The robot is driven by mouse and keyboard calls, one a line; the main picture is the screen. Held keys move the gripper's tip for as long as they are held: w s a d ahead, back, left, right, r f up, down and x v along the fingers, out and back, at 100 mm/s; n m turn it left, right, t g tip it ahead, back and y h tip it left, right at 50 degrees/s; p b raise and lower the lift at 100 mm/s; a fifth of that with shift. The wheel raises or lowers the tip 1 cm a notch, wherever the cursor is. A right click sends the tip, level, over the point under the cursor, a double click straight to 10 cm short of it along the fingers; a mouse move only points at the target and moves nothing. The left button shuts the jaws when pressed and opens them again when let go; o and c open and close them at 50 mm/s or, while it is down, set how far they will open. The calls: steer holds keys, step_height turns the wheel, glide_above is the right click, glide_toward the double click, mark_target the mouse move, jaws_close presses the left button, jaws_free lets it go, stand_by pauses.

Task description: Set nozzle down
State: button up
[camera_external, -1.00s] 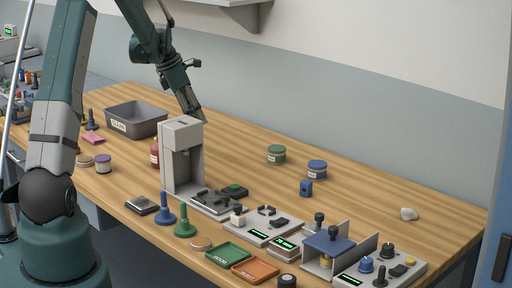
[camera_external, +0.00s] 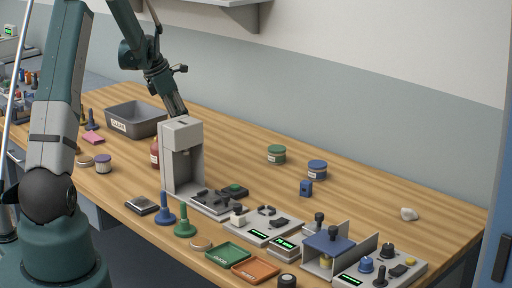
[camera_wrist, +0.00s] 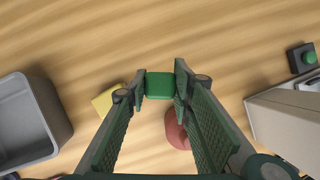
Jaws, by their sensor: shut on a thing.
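My gripper (camera_wrist: 160,86) is shut on a small green block-like piece in the wrist view, the nozzle (camera_wrist: 160,85). The piece sits between the two fingertips, with bare wood seen around it. In the external view my gripper (camera_external: 182,112) is behind the top of the grey press-like machine (camera_external: 182,128). The fingertips and the held nozzle are hidden there, so its height above the table is hard to tell.
The grey bin (camera_external: 110,118) stands left of my gripper and also shows in the wrist view (camera_wrist: 52,108). A red bottle (camera_wrist: 176,130) and a yellow item (camera_wrist: 106,101) lie close by below the fingers. Wood beyond the fingertips is clear.

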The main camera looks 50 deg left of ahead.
steer(key=shift+f, duration=2.1)
steer(key=shift+f, duration=0.15)
steer(key=shift+f, duration=1.7)
steer(key=shift+f, duration=0.15)
steer(key=o, duration=0.8)
steer(key=shift+o, duration=0.4)
steer(key=v, duration=1.2)
